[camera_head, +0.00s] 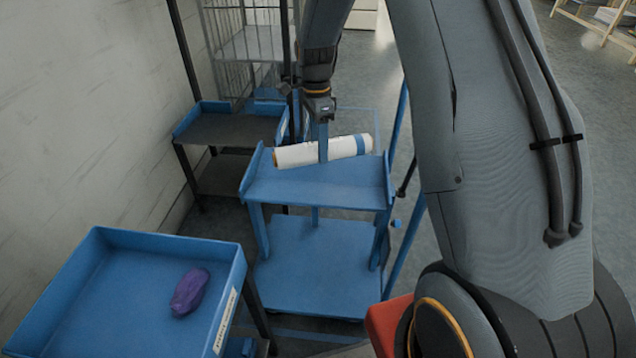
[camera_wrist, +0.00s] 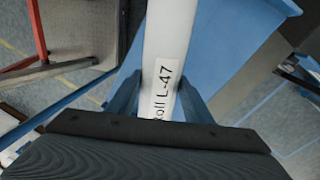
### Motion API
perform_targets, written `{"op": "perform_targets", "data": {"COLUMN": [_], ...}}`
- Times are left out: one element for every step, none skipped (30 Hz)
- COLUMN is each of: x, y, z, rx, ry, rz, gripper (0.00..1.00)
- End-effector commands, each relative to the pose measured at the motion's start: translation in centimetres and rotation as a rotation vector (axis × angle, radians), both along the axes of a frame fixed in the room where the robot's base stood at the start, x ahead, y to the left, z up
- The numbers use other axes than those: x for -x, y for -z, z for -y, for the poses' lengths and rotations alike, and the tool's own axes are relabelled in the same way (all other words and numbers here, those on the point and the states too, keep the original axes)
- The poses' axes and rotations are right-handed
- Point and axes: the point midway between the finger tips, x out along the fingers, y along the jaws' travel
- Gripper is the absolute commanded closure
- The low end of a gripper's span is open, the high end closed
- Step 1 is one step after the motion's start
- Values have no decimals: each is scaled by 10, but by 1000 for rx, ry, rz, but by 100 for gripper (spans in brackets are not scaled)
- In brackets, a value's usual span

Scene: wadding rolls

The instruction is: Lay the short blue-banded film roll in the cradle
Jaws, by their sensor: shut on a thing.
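A white film roll (camera_head: 296,155) with a blue band near its right end is held across my gripper (camera_head: 323,145) in the head view. The roll lies level or slightly tilted over a blue trolley shelf (camera_head: 315,187) with raised ends. I cannot tell whether it touches the shelf. In the wrist view the roll (camera_wrist: 168,40) runs up between the two blue fingers of my gripper (camera_wrist: 158,98), which are shut on it. A label reading "Roll L-47" faces the camera. I cannot make out a distinct cradle.
A blue tray (camera_head: 103,236) with a purple lump (camera_head: 190,292) in it stands at the front left. A dark-topped blue-edged cart (camera_head: 230,130) stands behind, near a wire cage (camera_head: 245,45). The trolley's lower shelf (camera_head: 318,270) is empty. A wall bounds the left.

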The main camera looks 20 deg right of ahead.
Motion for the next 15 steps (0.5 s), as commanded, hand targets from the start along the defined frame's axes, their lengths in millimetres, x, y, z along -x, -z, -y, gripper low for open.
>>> {"op": "perform_targets", "data": {"x": [-7, -10, -14, -17, -19, -21, -23, -25, -26, -27, -28, -28, -28, -28, -28], "y": [-2, -3, -5, -6, -7, -8, -9, -10, -11, -11, -11, -9, -6, -2, 4], "z": [-1, -1, -2, -2, -3, -4, -4, -4, -4, -5, -5, -5, -5, -5, -5], "rx": [0, 0, 0, 0, 0, -1, 0, 0, 0, 0, 1, 1, 1, 1, 1], "ry": [75, 120, 172, 209, 242, 281, 306, 328, 350, 365, 376, 387, 393, 396, 398], "rz": [2, 1, 2, 2, 1, 0, 0, 1, 1, 1, 0, -1, -2, -3, -4], "gripper": [92, 92, 92, 92, 92, 92, 92, 92, 92, 92, 92, 92, 92, 92, 92]}}
